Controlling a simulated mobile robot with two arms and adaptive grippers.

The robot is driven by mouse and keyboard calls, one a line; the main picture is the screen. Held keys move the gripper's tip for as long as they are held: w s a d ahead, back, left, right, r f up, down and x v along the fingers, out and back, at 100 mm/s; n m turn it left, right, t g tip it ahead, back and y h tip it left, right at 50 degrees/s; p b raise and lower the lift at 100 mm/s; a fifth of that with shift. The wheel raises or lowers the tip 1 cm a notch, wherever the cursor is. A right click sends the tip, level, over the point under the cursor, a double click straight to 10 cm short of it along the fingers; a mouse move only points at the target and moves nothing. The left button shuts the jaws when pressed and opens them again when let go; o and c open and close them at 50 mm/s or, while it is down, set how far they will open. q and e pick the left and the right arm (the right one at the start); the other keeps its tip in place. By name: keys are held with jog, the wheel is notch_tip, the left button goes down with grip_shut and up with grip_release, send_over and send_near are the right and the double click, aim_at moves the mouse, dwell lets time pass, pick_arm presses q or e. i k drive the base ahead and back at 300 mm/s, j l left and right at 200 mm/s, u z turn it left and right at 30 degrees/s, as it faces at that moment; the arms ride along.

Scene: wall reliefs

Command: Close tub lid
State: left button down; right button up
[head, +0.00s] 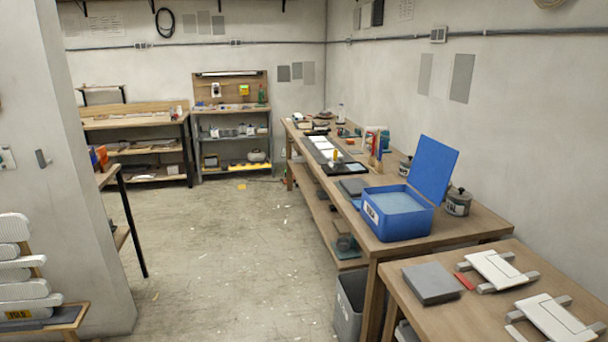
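A blue tub (408,222) stands on the long wooden bench on the right, near the bench's front end. Its blue lid (434,168) is open, standing up and leaning slightly back at the tub's right rear side. Light blue contents or an inner surface show inside the tub, and a white label is on its left face. Neither of my grippers is in view.
The long bench (478,230) runs along the right wall. A lidded metal pot (457,202) stands close beside the tub's right side. A nearer table holds a grey slab (432,283) and white reliefs. A grey bin (349,305) stands below. The floor (230,250) is open at centre.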

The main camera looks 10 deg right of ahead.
aim_at(433, 163)
jog(key=i+z, duration=0.4)
jog(key=i+j+z, duration=0.25)
jog(key=i+z, duration=0.15)
jog(key=i+j+z, duration=0.75)
jog(key=i+j, duration=0.05)
